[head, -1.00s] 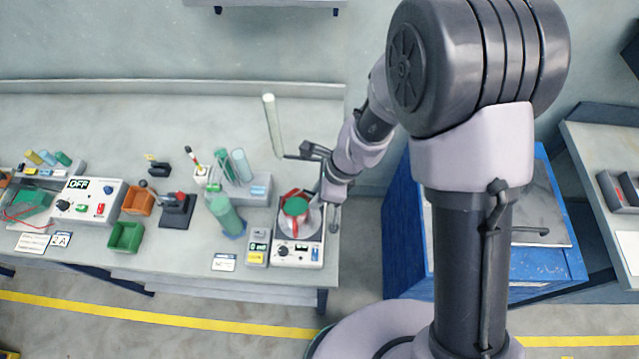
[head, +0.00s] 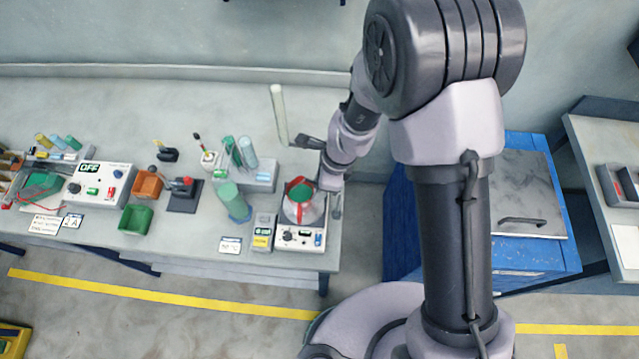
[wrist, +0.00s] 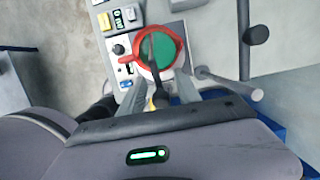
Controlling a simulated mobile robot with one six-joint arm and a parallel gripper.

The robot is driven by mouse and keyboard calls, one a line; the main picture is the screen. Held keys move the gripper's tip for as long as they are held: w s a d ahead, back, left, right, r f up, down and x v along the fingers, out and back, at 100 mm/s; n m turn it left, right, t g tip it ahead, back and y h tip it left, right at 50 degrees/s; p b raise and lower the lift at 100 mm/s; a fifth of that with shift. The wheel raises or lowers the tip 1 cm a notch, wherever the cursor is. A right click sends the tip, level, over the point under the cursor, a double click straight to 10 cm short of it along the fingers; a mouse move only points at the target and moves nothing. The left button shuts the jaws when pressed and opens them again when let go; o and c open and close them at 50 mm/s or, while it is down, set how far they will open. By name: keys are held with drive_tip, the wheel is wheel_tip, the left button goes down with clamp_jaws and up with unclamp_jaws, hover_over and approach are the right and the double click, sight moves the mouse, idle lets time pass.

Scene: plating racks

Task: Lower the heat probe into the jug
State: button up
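The jug (head: 303,200) has a red rim and green contents and stands on a white hot plate (head: 300,240) at the bench's right end. In the wrist view the jug (wrist: 180,35) is straight ahead, with its red handle pointing left. My gripper (wrist: 160,74) is at the near side of the jug. Its two grey fingers sit either side of a thin dark rod with a yellow part near me, which looks like the heat probe (wrist: 153,48). The rod reaches over the green mouth. I cannot tell whether its tip is inside. The head view mostly hides the fingers.
A tall pale post (head: 278,112) with a dark side arm stands behind the jug. A green cylinder (head: 233,202) and a small display box (head: 262,232) are left of the hot plate. A blue cabinet (head: 535,255) stands right of the bench.

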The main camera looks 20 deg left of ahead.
drive_tip(key=p+v, duration=0.4)
drive_tip(key=v, duration=1.3)
drive_tip(key=shift+r, duration=0.25)
drive_tip(key=shift+w+d, duration=0.1)
